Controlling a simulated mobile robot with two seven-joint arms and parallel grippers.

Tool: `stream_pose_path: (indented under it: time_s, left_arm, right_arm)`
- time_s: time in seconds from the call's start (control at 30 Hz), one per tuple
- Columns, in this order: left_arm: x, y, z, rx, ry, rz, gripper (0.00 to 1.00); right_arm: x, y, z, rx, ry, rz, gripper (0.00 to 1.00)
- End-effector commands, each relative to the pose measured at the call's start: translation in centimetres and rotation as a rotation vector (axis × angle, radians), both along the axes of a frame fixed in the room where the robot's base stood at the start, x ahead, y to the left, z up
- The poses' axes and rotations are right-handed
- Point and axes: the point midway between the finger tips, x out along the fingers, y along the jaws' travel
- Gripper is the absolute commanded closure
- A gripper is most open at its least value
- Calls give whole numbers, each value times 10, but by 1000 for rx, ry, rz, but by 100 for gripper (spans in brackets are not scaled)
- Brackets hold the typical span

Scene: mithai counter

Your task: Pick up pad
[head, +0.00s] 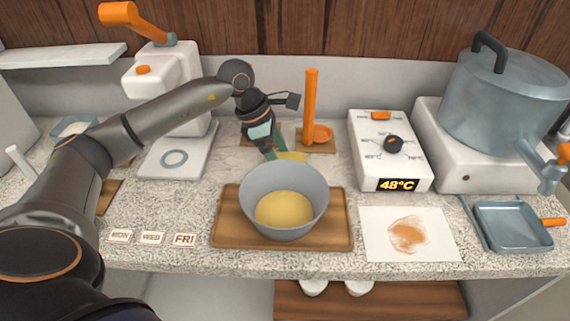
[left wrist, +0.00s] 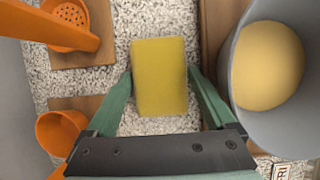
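The yellow pad (left wrist: 160,76) lies on the speckled counter in the left wrist view. In the head view only a strip of the pad (head: 292,157) shows behind the grey bowl, which hides the rest. My left gripper (left wrist: 160,76) is open, its green fingers on either side of the pad with a narrow gap at each side. In the head view my left gripper (head: 277,153) reaches down behind the bowl, and its tips are partly hidden. My right gripper is not in view.
The grey bowl (head: 284,187) with yellow contents stands on a wooden board (head: 230,222) close beside the pad. An orange press (head: 311,105) stands behind. An orange cup (left wrist: 62,132) is near the left finger. A control box (head: 385,151) and large pot (head: 506,105) stand right.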

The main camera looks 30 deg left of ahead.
Motion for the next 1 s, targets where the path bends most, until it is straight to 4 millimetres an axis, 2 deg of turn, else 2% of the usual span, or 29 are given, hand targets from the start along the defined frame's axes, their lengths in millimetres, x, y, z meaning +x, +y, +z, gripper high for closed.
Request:
stream_pose_path:
  time_s: [0.07, 0.53, 0.83, 0.93, 1.0]
  left_arm:
    - [0, 0, 0, 0, 0, 0, 20]
    - [0, 0, 0, 0, 0, 0, 73]
    - [0, 0, 4, 0, 0, 0, 74]
    - [1, 0, 14, -1, -4, 0, 74]
    - [1, 0, 28, 0, -5, 0, 74]
  right_arm:
    - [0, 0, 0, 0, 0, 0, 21]
    - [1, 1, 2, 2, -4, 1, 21]
    - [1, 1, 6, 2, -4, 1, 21]
    - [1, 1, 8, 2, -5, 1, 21]
    - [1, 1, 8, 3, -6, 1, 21]
